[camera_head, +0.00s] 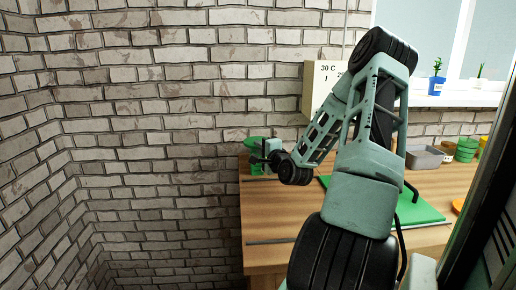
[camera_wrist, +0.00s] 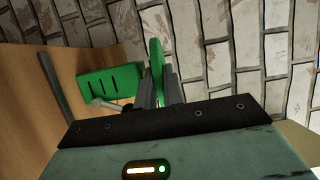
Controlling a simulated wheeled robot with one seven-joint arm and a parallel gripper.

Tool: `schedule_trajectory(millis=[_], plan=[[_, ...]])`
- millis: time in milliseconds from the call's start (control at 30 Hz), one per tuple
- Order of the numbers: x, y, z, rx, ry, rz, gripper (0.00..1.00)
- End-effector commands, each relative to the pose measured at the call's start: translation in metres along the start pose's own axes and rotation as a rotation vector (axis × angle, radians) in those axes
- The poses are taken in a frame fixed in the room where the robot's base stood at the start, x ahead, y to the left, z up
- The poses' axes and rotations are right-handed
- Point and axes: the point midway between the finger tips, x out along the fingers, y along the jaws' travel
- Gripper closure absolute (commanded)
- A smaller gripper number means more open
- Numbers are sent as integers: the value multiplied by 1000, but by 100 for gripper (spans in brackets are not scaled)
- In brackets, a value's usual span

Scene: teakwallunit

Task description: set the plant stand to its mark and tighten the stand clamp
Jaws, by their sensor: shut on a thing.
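The green plant stand (camera_head: 255,143) is at the far left corner of the wooden table, by the brick wall. In the wrist view its slotted green part (camera_wrist: 108,86) lies left of the fingers. An upright green plate (camera_wrist: 156,62) stands between the grey fingers of my gripper (camera_wrist: 166,88), which is shut on it; I take it as part of the stand. A pale rod with a rounded end (camera_wrist: 100,103), possibly the clamp's handle, lies beside the fingers. My gripper (camera_head: 268,155) partly hides the stand in the head view. No mark is discernible.
The wooden table (camera_head: 265,215) carries a green mat (camera_head: 423,207), a grey tray (camera_head: 424,158) and green pots (camera_head: 466,148) to the right. Thin dark strips cross the table's left part. A box (camera_head: 318,82) marked "30 C" is on the wall above. Brick wall closes the left and back.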

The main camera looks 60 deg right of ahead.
Motion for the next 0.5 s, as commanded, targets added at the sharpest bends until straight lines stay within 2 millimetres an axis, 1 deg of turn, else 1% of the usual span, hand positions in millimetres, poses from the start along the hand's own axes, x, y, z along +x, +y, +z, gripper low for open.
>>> schedule_trajectory(millis=[500], plan=[[0,-11,-1,0,2,0,100]])
